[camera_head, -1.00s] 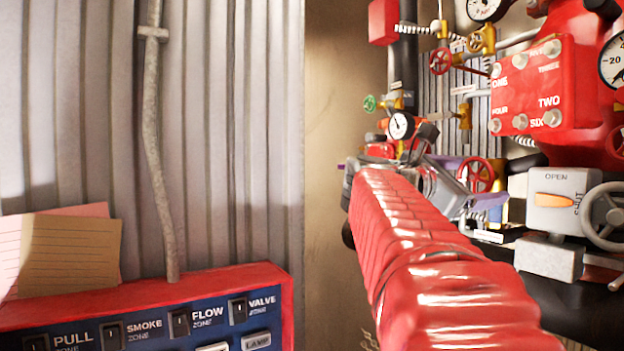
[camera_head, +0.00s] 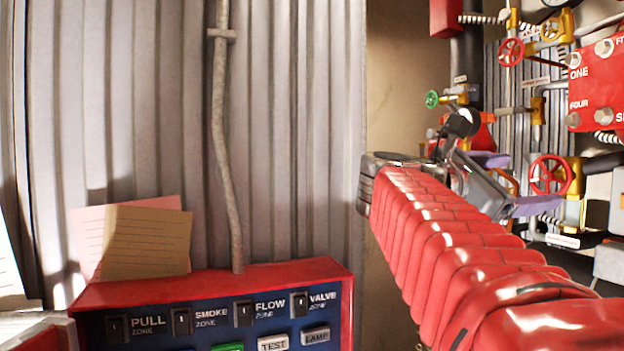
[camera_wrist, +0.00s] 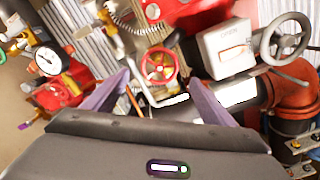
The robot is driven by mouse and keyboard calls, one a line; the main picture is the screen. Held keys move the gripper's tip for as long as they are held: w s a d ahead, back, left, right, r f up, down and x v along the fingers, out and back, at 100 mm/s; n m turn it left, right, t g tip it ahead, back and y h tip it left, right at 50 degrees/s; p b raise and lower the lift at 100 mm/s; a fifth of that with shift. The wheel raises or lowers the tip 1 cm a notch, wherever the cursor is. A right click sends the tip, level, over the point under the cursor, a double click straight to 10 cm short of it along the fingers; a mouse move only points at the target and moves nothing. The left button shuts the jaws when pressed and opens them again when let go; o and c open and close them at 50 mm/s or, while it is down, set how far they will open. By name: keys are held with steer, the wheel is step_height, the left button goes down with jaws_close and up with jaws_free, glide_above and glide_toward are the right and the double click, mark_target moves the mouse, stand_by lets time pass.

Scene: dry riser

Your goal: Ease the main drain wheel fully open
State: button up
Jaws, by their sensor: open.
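A red spoked handwheel on a brass valve (camera_head: 550,174) is at the right in the head view; I take it for the main drain wheel, but the tag near it is too small to read. In the wrist view the same red wheel (camera_wrist: 159,66) appears ahead, between and beyond the fingertips. My gripper (camera_head: 510,182) has purple fingers, spread apart with nothing between them. In the wrist view, my gripper (camera_wrist: 155,97) is open, with the wheel apart from both fingers. Part of the valve is hidden below the wheel.
A grey handwheel (camera_wrist: 285,38) on an OPEN indicator box (camera_wrist: 228,48) stands right of the red wheel. A pressure gauge (camera_wrist: 48,61) is at left. Smaller red (camera_head: 510,52) and green (camera_head: 432,99) wheels sit higher. A red-framed switch panel (camera_head: 215,285) is at lower left.

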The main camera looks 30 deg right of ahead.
steer(key=a, duration=0.6)
steer(key=shift+w, duration=0.45)
steer(key=shift+s, duration=0.1)
